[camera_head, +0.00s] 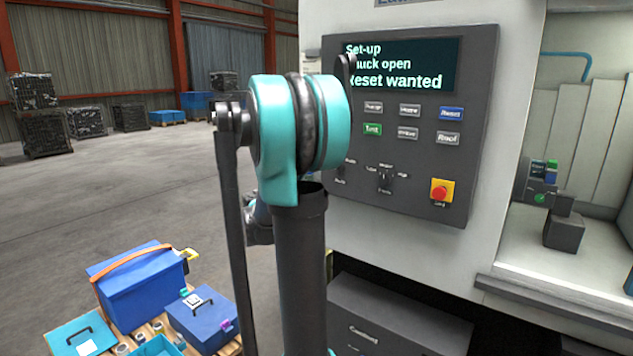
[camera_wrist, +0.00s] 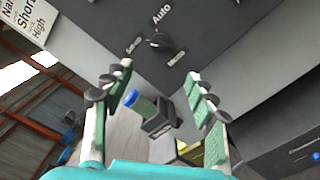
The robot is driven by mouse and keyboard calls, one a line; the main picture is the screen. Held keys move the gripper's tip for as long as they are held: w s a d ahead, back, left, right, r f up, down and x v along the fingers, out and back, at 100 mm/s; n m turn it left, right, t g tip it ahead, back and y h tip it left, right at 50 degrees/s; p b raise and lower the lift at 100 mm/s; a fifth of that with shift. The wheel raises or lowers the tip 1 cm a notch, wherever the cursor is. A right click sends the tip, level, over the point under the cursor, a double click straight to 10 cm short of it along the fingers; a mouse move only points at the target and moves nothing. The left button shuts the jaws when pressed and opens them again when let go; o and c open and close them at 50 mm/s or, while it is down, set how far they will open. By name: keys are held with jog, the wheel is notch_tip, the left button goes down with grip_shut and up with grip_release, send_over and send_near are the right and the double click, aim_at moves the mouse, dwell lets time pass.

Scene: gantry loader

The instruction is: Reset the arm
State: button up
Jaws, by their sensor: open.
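The control panel (camera_head: 475,150) stands upright on the machine's front. Its screen (camera_head: 420,68) reads "Set-up", a partly covered line ending in "huck open", and "Reset wanted". A blue button (camera_head: 451,113) at the panel's upper right seems labelled Reset. My gripper (camera_wrist: 160,72) is open in the wrist view, its green-padded fingers apart with nothing gripped. Past the fingertips is a dark selector knob (camera_wrist: 158,42) with labels around it, one reading "Auto". A blue-tipped green piece on a dark block (camera_wrist: 160,118) shows between the fingers; I cannot tell what it is. My arm hides the panel's left edge.
A red stop button (camera_head: 441,190) on yellow sits low on the panel. The machine's bay (camera_head: 560,262) opens at right.

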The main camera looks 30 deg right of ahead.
dwell(0.4)
jog(key=s+a+f+m+g+y, duration=0.1)
jog(key=s+a+f+m+y, duration=0.3)
jog(key=s+a+f+y, duration=0.2)
jog(key=s+a+f+m+g+y, duration=0.1)
jog(key=s+a+f+m+y, duration=0.3)
jog(key=s+a+f, duration=0.7)
jog(key=a+f+y, duration=0.2)
jog(key=a+f, duration=0.2)
jog(key=f, duration=0.2)
jog(key=shift+s+f+m, duration=0.15)
jog(key=shift+f+m, duration=0.15)
jog(key=shift+f, duration=0.1)
jog(key=s+a+f+y, duration=0.1)
jog(key=s+a, duration=0.1)
jog(key=a, duration=0.1)
jog(key=s+a+f+m+y, duration=0.1)
jog(key=s+a+f+y, duration=0.1)
jog(key=a, duration=0.2)
jog(key=s+a+f+m+y, duration=0.1)
jog(key=s+a, duration=0.1)
jog(key=a, duration=0.1)
jog(key=shift+s+a+f+g+y, duration=0.2)
jog(key=shift+f+g+y, duration=0.1)
jog(key=shift+g, duration=0.1)
